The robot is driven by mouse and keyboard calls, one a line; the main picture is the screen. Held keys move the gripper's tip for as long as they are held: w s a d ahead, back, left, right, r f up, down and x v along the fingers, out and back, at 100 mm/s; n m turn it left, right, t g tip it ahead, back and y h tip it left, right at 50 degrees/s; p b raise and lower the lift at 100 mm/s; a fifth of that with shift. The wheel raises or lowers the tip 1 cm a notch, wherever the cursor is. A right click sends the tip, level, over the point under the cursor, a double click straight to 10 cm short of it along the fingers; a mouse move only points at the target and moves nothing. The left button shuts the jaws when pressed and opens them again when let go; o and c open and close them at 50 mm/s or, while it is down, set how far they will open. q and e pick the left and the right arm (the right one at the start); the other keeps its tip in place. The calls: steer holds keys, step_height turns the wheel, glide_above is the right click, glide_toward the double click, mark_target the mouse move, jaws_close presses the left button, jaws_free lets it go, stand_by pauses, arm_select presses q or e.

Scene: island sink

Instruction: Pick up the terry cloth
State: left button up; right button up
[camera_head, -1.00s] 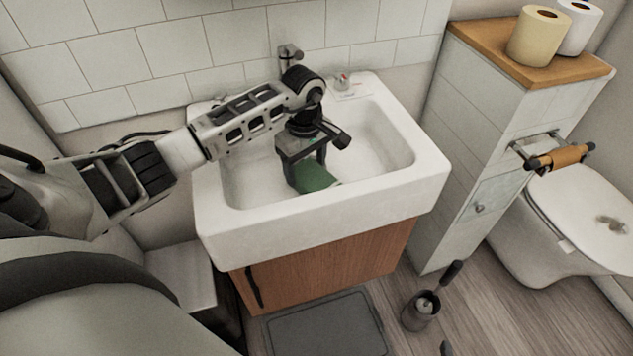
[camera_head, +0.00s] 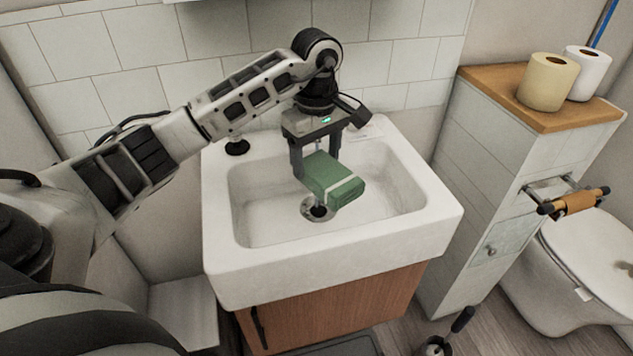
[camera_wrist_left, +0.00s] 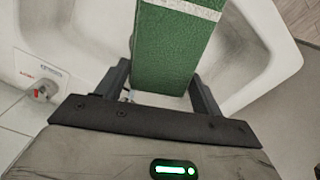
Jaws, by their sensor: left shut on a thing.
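The terry cloth (camera_head: 328,178) is a green folded block with a pale stripe. It is held above the white sink basin, over the drain. My left gripper (camera_head: 317,163) is shut on it, with a finger on either side. In the left wrist view the cloth (camera_wrist_left: 178,50) extends away between the fingers of the left gripper (camera_wrist_left: 165,85), its white stripe near the top edge. My right gripper is not in view.
The white sink (camera_head: 225,275) stands on a wooden cabinet (camera_head: 340,305). A tiled cabinet (camera_head: 485,165) at the right bears two paper rolls (camera_head: 548,82). A toilet (camera_head: 590,265) stands beyond it. The basin looks otherwise empty around the drain (camera_head: 317,210).

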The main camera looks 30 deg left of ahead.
mark_target(317, 161)
arm_select(q)
step_height(317, 161, up, 15)
steer(key=p, duration=0.2)
steer(key=shift+f, duration=0.1)
stand_by(0.6)
